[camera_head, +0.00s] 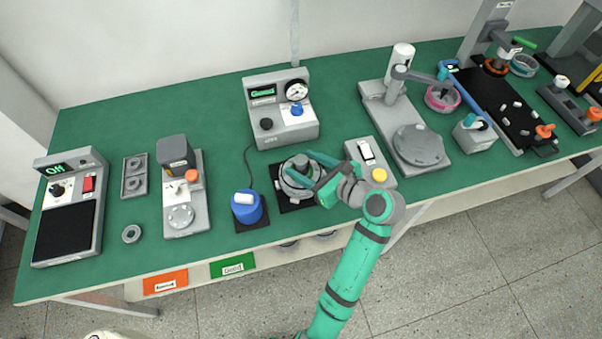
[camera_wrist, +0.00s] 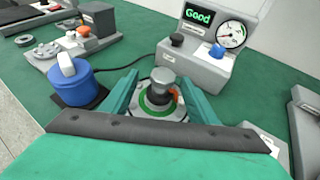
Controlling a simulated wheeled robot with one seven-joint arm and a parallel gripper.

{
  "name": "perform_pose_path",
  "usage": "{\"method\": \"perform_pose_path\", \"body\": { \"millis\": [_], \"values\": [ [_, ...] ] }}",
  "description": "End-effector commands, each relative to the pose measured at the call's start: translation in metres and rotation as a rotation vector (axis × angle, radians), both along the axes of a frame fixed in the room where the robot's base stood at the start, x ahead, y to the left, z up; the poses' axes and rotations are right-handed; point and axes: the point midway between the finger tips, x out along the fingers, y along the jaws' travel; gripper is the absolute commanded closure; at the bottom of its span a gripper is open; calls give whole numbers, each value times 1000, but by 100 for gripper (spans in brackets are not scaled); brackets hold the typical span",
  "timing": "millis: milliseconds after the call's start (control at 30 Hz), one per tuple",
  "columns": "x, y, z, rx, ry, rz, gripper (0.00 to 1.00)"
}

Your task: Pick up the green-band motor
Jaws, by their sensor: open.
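I see gaps between the fingers and the shaft. Contact lower down cannot be told.
The gauge box (camera_head: 281,105) behind the motor shows "Good". A blue pot (camera_head: 246,209) with a white top stands close on the left. A switch box (camera_head: 366,158) with a yellow button and a grey press stand (camera_head: 418,148) are on the right. Green bench shows between stations.

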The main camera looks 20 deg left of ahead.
Motion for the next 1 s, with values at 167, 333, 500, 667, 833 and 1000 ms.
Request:
{"method": "perform_pose_path", "body": {
  "millis": [167,333,500,667,833,1000],
  "values": [
    [5,10,-3,-1,-1,3,46],
    [17,31,-10,-1,-1,5,46],
    [24,46,-17,0,-2,5,46],
    [26,48,-18,-1,-1,4,46],
    [26,48,-18,-1,-1,4,55],
    [26,48,-18,-1,-2,3,96]
  ]
}}
